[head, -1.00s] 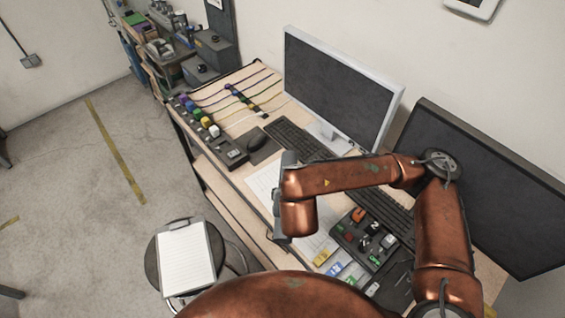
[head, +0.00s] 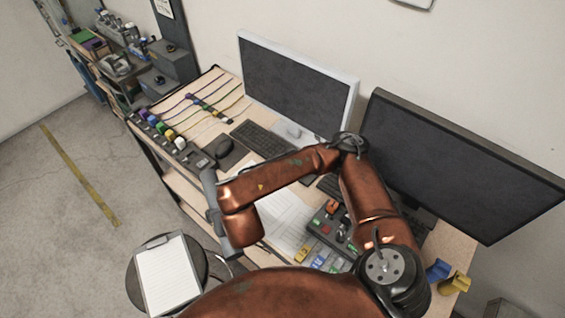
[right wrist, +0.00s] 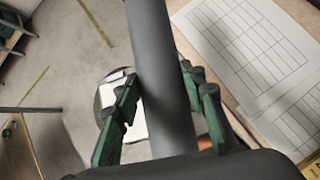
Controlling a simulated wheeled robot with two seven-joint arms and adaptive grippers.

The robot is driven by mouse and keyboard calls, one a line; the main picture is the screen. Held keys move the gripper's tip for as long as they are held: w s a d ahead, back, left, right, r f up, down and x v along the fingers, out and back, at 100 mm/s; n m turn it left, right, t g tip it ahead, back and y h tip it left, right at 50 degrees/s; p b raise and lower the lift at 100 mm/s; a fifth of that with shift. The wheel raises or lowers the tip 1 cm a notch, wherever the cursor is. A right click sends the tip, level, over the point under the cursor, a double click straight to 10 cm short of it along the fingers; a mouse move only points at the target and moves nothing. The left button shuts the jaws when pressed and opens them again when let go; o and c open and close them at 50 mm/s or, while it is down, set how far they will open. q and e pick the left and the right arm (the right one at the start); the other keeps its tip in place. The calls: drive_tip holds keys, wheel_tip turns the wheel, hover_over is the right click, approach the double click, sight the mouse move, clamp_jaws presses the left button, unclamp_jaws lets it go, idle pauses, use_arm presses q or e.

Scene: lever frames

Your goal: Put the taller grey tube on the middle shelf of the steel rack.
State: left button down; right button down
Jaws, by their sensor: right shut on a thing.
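My right gripper (right wrist: 160,80) has its green fingers on both sides of a long dark grey tube (right wrist: 168,112) in the right wrist view. In the head view the tube (head: 210,190) stands out above and below my copper wrist, slightly tilted, in front of the desk's near edge. My wrist hides the tube's middle and the fingers. No second tube shows, so its height cannot be compared. A rack with several shelves (head: 120,98) stands at the top left, loaded with boxes and gear; its middle shelf is hard to make out. My left gripper is not in view.
The desk (head: 187,195) carries two monitors (head: 295,85), keyboards, papers and a button box (head: 322,222). A round stool (head: 135,282) with a clipboard (head: 168,275) stands close to the tube's lower end. Open floor (head: 50,220) with a yellow stripe lies at the left.

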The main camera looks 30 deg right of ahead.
drive_tip(key=shift+s+d+y+p, duration=0.4)
drive_tip(key=shift+s+d+p, duration=0.1)
drive_tip(key=shift+s+p, duration=0.1)
drive_tip(key=s+d+r+y+p, duration=0.1)
drive_tip(key=s+d+p, duration=0.15)
drive_tip(key=d, duration=0.45)
drive_tip(key=s+d+y+p, duration=0.1)
drive_tip(key=s+d+p, duration=0.15)
drive_tip(key=d, duration=0.35)
drive_tip(key=shift+g, duration=0.3)
drive_tip(key=w+d+f+p, duration=0.1)
drive_tip(key=w+d+f, duration=0.1)
drive_tip(key=w, duration=0.1)
drive_tip(key=w+d+f+p, duration=0.1)
drive_tip(key=w+d+f, duration=0.2)
drive_tip(key=w, duration=0.1)
drive_tip(key=w+d+f+p, duration=0.1)
drive_tip(key=w+d+f, duration=0.2)
drive_tip(key=w, duration=0.1)
drive_tip(key=shift+d+f, duration=0.2)
drive_tip(key=shift+w+d+f+p, duration=0.35)
drive_tip(key=shift+w+f, duration=0.1)
drive_tip(key=shift+f, duration=0.2)
wheel_tip(320, 180, down, 3)
drive_tip(key=shift+r+p, duration=0.1)
drive_tip(key=shift+p, duration=0.45)
